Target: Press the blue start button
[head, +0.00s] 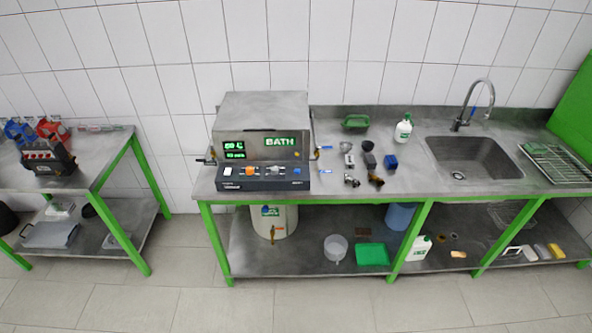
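The blue start button (297,171) appears as a small blue spot at the right end of the dark control panel (262,184). The panel lies along the front of the steel bath unit (262,112), which stands at the left end of the long bench. A white control, an orange control (250,171) and a pale knob (273,170) sit to the left of the blue button. Neither of my grippers is in view, and nothing covers the button.
Several small fittings (363,162) lie right of the bath unit. A white bottle (404,129), a green tray (355,121) and a sink (472,158) are further right. A separate bench (105,150) stands left across a gap. The floor in front is clear.

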